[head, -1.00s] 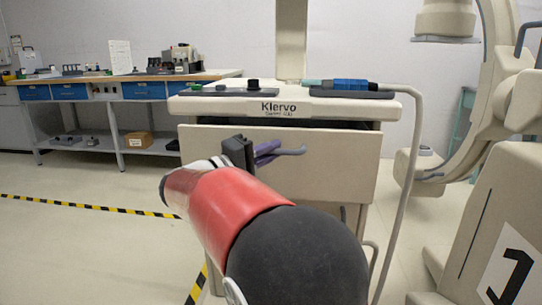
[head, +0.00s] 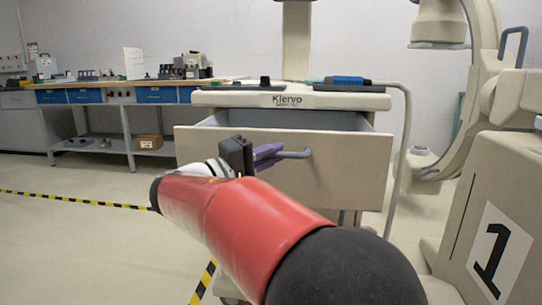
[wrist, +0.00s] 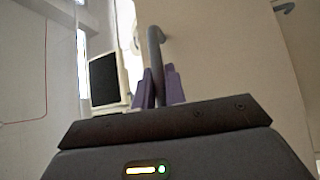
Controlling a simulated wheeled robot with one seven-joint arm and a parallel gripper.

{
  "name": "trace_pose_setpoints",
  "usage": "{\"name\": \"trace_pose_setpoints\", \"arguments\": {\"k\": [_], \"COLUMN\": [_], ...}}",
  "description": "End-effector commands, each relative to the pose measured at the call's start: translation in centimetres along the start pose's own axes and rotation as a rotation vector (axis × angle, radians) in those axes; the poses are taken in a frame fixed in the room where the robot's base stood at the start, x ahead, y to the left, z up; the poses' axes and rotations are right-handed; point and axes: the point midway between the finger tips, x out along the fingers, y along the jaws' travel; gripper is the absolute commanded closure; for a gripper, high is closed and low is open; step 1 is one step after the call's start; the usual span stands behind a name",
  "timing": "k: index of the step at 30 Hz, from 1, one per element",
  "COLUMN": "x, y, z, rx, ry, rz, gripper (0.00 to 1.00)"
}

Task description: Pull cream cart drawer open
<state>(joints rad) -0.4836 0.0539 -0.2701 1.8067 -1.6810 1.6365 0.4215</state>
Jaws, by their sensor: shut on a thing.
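The cream cart (head: 290,101), marked "Klervo", stands ahead in the head view. Its drawer (head: 345,170) is pulled out toward me, with its side walls and part of its inside showing behind the front panel. A grey bar handle (head: 296,154) is on the drawer front. My gripper (head: 268,155) has purple fingers shut on this handle, left of the panel's middle. In the wrist view the handle (wrist: 155,55) runs down between the two purple fingers (wrist: 159,88). My red and black arm hides the lower left of the drawer front.
A cream machine marked "1" (head: 498,250) stands close on the right. A workbench (head: 125,95) with blue drawers is at the back left. Yellow-black tape (head: 75,199) marks the floor. The floor at left is clear.

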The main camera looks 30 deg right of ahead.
Motion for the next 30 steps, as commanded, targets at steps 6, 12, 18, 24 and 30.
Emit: {"name": "trace_pose_setpoints", "arguments": {"k": [6,12,18,24,30], "x": [0.0,0.0,-0.1,-2.3,-5.8], "y": [-0.1,-0.1,0.0,-0.1,-0.1], "z": [0.0,0.0,0.0,-0.1,-0.1], "rx": [-0.002,-0.001,0.000,-0.001,-0.001], "ry": [-0.001,0.000,0.000,0.003,0.002], "rz": [-0.001,-0.001,0.000,0.000,-0.001], "gripper": [0.81,0.66,0.66,0.66,0.66]}}
